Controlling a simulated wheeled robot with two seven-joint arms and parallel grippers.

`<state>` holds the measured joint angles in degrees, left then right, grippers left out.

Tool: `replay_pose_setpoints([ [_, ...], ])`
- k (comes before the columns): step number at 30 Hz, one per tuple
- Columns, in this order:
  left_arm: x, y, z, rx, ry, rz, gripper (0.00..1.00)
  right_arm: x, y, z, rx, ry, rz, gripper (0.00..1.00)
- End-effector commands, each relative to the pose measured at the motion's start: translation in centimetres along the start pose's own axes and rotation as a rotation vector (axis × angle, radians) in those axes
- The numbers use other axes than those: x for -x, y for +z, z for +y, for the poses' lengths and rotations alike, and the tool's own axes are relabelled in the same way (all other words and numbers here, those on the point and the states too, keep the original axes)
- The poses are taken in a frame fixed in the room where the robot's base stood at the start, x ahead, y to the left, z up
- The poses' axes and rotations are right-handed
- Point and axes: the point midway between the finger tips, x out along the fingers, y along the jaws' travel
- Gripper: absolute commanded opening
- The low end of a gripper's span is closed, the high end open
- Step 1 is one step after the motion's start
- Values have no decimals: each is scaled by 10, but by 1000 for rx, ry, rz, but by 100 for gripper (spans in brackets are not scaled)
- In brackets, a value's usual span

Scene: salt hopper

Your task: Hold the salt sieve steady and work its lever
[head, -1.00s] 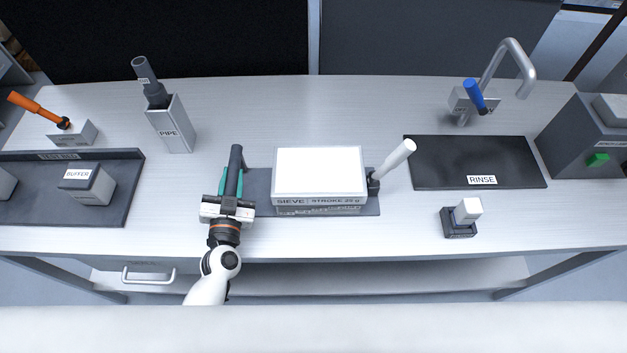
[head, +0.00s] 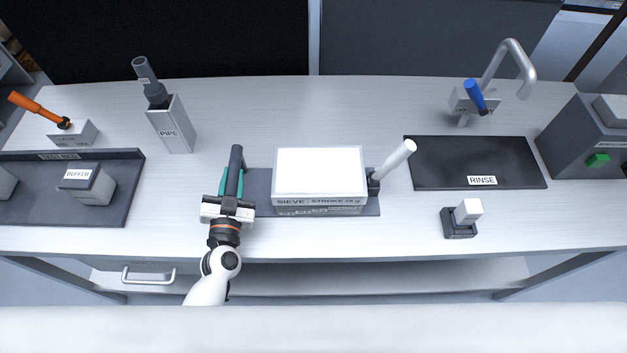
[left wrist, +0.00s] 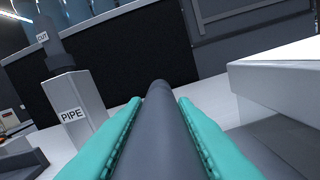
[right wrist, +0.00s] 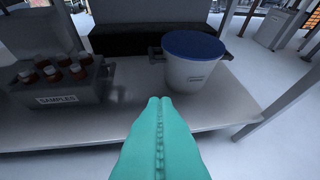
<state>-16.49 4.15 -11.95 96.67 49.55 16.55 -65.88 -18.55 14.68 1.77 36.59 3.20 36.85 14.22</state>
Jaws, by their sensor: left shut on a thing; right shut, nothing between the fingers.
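The salt sieve (head: 320,172) is a white box with a blank white top, on a dark base plate (head: 258,190) in the middle of the bench. Its white lever (head: 396,160) sticks up on the right side, tilted to the right. A dark bar handle (head: 236,160) is on its left side. My left gripper (head: 231,190) is shut on this handle; in the left wrist view the teal fingers lie on both sides of the handle (left wrist: 160,135). My right gripper (right wrist: 158,105) is shut and empty in the right wrist view, away from the sieve. It does not show in the head view.
A pipe holder (head: 171,125) and a buffer block (head: 88,184) stand to the left. A black rinse mat (head: 450,160), a tap (head: 520,70) and a small white-topped block (head: 466,212) are to the right. The right wrist view shows a blue-lidded bucket (right wrist: 193,65) and a samples rack (right wrist: 60,85).

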Motion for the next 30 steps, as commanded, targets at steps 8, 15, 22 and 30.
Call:
replay_pose_setpoints([
  [8,5,-11,-6,1,-17,25,0,24,115,-76,-56,4,-490,0],
  [15,5,-11,-6,1,-17,25,0,73,193,-118,-49,74,-856,0],
  [22,5,-11,-6,1,-17,25,0,94,251,-122,-21,220,-1061,0],
  [30,5,-11,-6,0,-17,25,0,45,329,-65,24,526,-1002,0],
])
